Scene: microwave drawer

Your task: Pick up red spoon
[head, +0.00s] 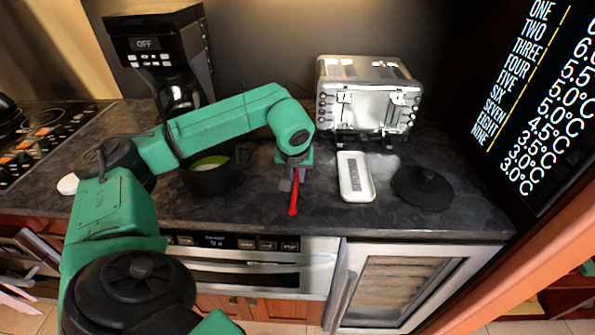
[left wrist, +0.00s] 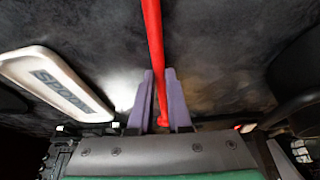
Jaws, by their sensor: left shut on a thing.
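The red spoon (head: 293,198) shows in the head view as a narrow red shape at the tip of my left arm, over the dark countertop. In the left wrist view the red spoon (left wrist: 153,40) runs from the top edge down between the two purple fingers. My left gripper (head: 291,180) is shut on it, and its fingers (left wrist: 158,95) stand on either side of the spoon in the wrist view. Whether the spoon touches the counter is hard to tell. My right gripper is not in view.
A white spoon rest (head: 356,177) and a black round lid (head: 423,187) lie right of the gripper. A dark pot (head: 212,178) sits left, partly behind my arm, with a coffee maker (head: 160,55) at the back left.

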